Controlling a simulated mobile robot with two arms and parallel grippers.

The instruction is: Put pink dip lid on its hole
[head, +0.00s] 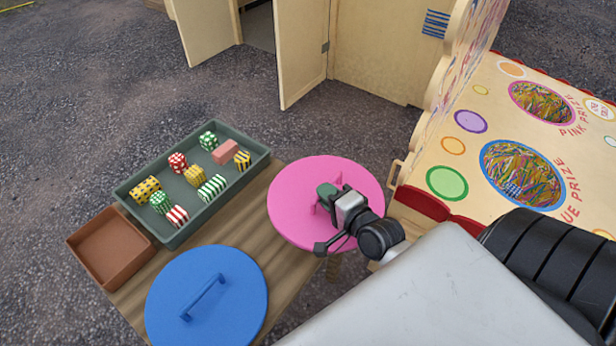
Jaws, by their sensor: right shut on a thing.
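The pink lid (296,188) is a flat round disc with a small pink handle, in the middle of the head view. My right gripper (326,200) is shut on that handle, and partly hides it. The lid overlaps the right end of the wooden table in the picture; I cannot tell whether it touches the table or hangs above it. The hole marked PINK PRIZE (541,102) is open at the upper right, ringed in pink and filled with coloured strips. My left gripper is not in view.
The blue lid (240,315) lies on the wooden table (262,200). A green tray (192,226) of patterned wrapped sweets and an empty brown tray (110,250) are at the left. The hole marked BLUE PRIZE (522,172) is open on the game board (492,130). Red padding edges the board's front.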

